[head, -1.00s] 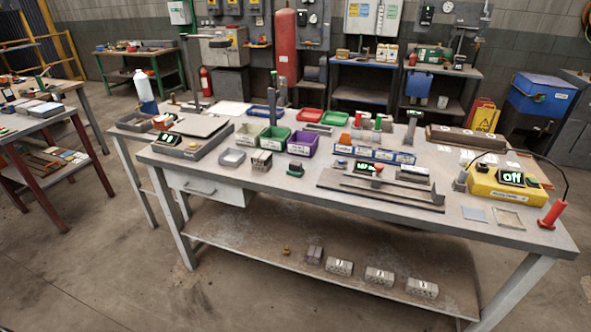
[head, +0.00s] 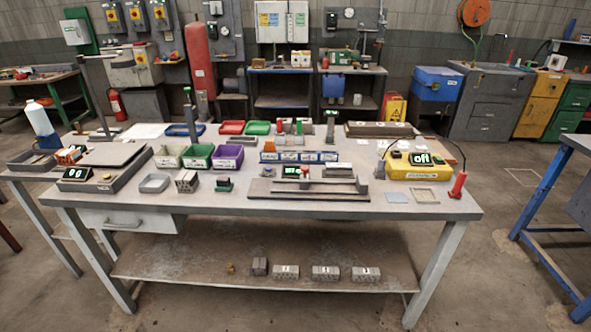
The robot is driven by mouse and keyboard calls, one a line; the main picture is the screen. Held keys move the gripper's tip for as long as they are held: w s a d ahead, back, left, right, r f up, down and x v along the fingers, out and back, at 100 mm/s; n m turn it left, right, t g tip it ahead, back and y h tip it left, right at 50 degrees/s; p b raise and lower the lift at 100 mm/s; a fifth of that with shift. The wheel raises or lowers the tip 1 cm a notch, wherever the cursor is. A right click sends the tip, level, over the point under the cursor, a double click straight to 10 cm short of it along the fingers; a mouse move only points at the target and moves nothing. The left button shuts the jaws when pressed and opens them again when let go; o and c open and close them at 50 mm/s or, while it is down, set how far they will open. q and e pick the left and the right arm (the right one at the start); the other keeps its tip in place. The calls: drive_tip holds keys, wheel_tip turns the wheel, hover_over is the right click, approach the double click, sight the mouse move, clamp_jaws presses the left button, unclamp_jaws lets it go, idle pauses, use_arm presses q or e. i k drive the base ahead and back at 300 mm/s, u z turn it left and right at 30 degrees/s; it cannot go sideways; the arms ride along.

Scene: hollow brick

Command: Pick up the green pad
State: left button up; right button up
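A small dark green block (head: 224,184) sits on the front part of the grey workbench (head: 330,208), right of a small grey hollow block (head: 187,181). It may be the green pad, but it is too small to tell for sure. A green open bin (head: 198,156) stands behind it, between a whitish bin and a purple bin (head: 228,157). Neither of my grippers is in view.
A flat dark fixture (head: 310,192) lies on the bench to the right, with a yellow box (head: 412,167) beyond it. A grey scale (head: 103,168) is at left. Several hollow bricks (head: 325,272) lie on the lower shelf. Floor in front is free.

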sight(224, 183)
drive_tip(key=k, duration=0.65)
drive_tip(key=z, duration=0.5)
drive_tip(key=i, duration=0.7)
drive_tip(key=z, duration=0.55)
drive_tip(key=i, duration=0.95)
drive_tip(key=u, duration=0.15)
